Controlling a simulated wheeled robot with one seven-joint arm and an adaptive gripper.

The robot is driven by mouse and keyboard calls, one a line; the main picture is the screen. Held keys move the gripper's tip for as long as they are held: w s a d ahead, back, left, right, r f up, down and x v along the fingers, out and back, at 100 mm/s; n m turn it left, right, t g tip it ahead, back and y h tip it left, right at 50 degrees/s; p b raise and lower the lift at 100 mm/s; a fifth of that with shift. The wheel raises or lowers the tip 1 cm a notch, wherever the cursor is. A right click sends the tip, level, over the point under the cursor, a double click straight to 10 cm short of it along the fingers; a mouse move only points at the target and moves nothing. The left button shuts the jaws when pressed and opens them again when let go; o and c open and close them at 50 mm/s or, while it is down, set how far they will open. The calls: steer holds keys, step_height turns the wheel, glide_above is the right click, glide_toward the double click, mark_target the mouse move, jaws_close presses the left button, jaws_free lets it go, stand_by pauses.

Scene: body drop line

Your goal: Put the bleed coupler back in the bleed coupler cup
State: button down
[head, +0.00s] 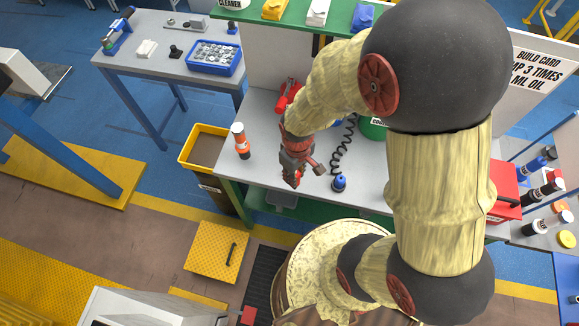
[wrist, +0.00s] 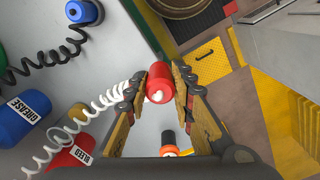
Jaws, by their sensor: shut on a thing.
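The bleed coupler is a red cylinder with a pale centre on its facing end (wrist: 159,84). My gripper (wrist: 160,88) is shut on it, with a finger on each side. In the head view my gripper (head: 293,180) is above the grey workbench (head: 262,165) near its front edge, and a little red shows at its fingertips. A white coiled hose (wrist: 103,100) runs from the coupler's side toward a red container labelled BLEED (wrist: 70,155); this red container also shows in the head view (head: 289,93). I cannot make out the bleed coupler cup in either view.
A blue coupler (head: 339,183) with a black coiled hose stands right of my gripper. An orange and white bottle (head: 240,140) stands to the left. A yellow bin (head: 186,155) is beyond the bench's left end. A red case (head: 504,190) is at the right.

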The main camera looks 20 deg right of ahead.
steer(key=w+f, duration=0.2)
steer(key=w+d+f, duration=0.1)
steer(key=w+f, duration=0.1)
steer(key=w, duration=0.1)
steer(key=w+f, duration=0.2)
steer(key=f, duration=0.1)
steer(key=shift+w+d+b, duration=0.2)
steer(key=shift+w+b, duration=0.05)
steer(key=shift+b, duration=0.05)
steer(key=shift+w+f, duration=0.1)
steer(key=shift+f, duration=1.55)
steer(key=shift+f+b, duration=0.2)
steer(key=shift+b, duration=0.1)
steer(key=c, duration=1.6)
jaws_free()
steer(key=shift+o, duration=0.3)
